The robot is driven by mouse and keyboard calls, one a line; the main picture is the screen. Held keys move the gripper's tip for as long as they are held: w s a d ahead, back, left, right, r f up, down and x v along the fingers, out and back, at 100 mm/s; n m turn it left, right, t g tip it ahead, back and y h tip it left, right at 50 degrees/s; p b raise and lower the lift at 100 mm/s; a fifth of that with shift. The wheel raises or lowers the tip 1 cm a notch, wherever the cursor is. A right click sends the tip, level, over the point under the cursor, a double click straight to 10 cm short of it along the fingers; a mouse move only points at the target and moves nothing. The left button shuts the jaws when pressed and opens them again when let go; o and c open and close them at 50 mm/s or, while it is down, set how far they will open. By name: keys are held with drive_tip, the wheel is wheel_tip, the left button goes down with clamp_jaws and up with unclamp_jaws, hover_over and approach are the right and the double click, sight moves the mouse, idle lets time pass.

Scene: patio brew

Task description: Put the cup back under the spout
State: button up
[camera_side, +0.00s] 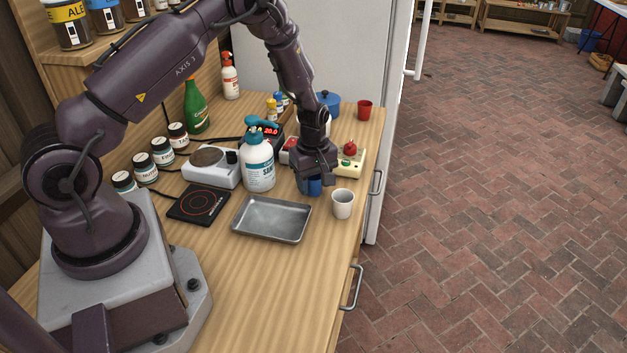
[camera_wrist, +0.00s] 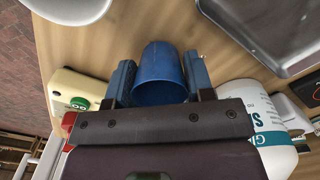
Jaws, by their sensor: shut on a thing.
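A blue cup (camera_side: 315,187) is between the fingers of my gripper (camera_side: 309,182), close to the tabletop. In the wrist view the blue cup (camera_wrist: 160,70) sits between both fingers of the gripper (camera_wrist: 159,78), which are shut on it. I cannot tell whether its base touches the table. A white cup (camera_side: 343,204) stands apart, just to the right, and its edge shows at the top left of the wrist view (camera_wrist: 72,12). I cannot make out a spout for certain; my wrist hides part of the equipment behind it.
A metal tray (camera_side: 272,236) lies in front. A white pump bottle (camera_side: 259,166) stands close left of my gripper. A cream box (camera_side: 356,164) with a red top piece is behind right. A red cup (camera_side: 364,108) and blue pot (camera_side: 329,103) are farther back. The front tabletop is clear.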

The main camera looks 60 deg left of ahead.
drive_tip(key=shift+f, duration=0.1)
drive_tip(key=o, duration=1)
drive_tip(key=s+d+r+m+t, duration=0.1)
drive_tip(key=d+r+m, duration=0.1)
drive_tip(key=r, duration=0.8)
drive_tip(key=s+d+r+m, duration=0.1)
drive_tip(key=d+r, duration=0.1)
drive_tip(key=r, duration=0.9)
drive_tip(key=s+d+r+m+t, duration=0.1)
drive_tip(key=s+d+r+m, duration=0.1)
drive_tip(key=s+r+m, duration=0.2)
drive_tip(key=s+d+r+m+t, duration=0.2)
drive_tip(key=s+d+r+m, duration=0.1)
drive_tip(key=s, duration=0.5)
drive_tip(key=s+d+r+m+t, duration=0.1)
drive_tip(key=s+d+r+m, duration=0.2)
drive_tip(key=s+r+m, duration=0.3)
drive_tip(key=shift+s+d+m+t, duration=0.2)
drive_tip(key=shift+s+m+t, duration=0.1)
drive_tip(key=shift+s+m, duration=0.4)
